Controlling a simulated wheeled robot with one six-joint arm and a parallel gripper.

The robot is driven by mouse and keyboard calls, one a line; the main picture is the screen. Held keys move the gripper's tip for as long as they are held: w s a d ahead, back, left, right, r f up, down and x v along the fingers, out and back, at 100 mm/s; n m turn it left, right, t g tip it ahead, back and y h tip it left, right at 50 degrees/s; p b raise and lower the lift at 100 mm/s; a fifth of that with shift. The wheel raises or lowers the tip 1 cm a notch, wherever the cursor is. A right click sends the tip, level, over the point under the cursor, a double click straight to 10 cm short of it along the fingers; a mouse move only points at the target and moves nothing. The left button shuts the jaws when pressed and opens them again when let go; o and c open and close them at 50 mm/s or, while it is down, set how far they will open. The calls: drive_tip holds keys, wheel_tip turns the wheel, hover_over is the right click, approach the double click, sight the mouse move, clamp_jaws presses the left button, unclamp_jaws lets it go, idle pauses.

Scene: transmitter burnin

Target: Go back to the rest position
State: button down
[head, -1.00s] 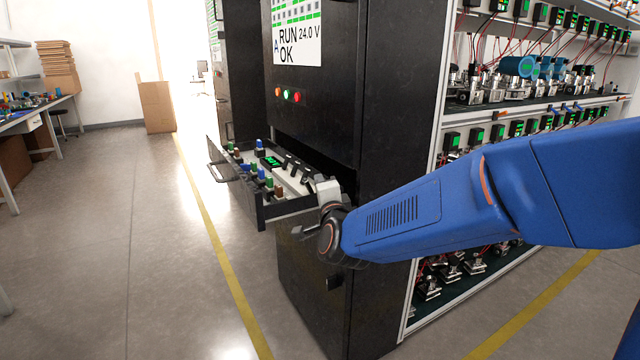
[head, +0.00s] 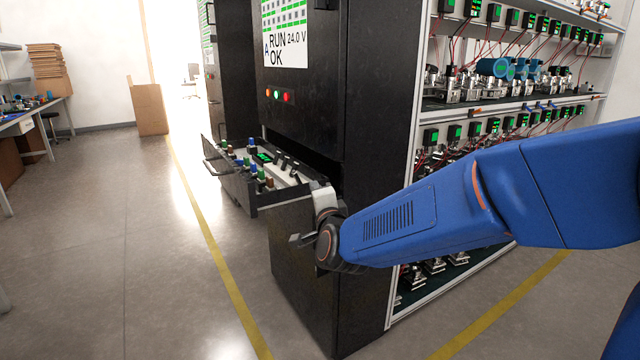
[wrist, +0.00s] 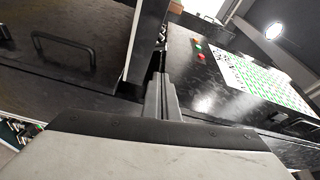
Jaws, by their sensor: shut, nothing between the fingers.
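My gripper (wrist: 162,98) shows in the wrist view with its fingers together and nothing between them. In the head view my blue arm reaches in from the right, and its wrist is in front of the black cabinet (head: 380,110). The fingers are mostly hidden there behind the wrist. An open drawer (head: 232,183) sticks out of the cabinet to the left of my wrist, with several coloured parts in it. Whether my wrist touches the drawer's near corner cannot be told.
A rack (head: 402,200) of several transmitters with green displays stands right of the cabinet, behind my arm. A workbench (head: 30,118) and a cardboard box (head: 149,106) are at the far left. The floor (head: 100,230) left of the yellow line is clear.

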drive_tip(key=s+d+f+n+g, duration=0.2)
drive_tip(key=s+d+n+g, duration=0.15)
drive_tip(key=s+d, duration=0.45)
drive_tip(key=s+d+f+n+g, duration=0.25)
drive_tip(key=s+d+n, duration=0.25)
drive_tip(key=d, duration=0.5)
drive_tip(key=s+d+f+n+g+h, duration=0.1)
drive_tip(key=s+d+f+g, duration=0.1)
drive_tip(key=s+d, duration=0.3)
drive_tip(key=s+d+f+n+g+h, duration=0.2)
drive_tip(key=s+d+f, duration=0.2)
drive_tip(key=s, duration=0.7)
drive_tip(key=s+d+f+n+g+h, duration=0.1)
drive_tip(key=s+d+f+g, duration=0.1)
drive_tip(key=s+d, duration=0.4)
drive_tip(key=s+g, duration=0.1)
drive_tip(key=s, duration=0.2)
drive_tip(key=shift+d+f+h, duration=0.35)
drive_tip(key=shift+f+h, duration=0.05)
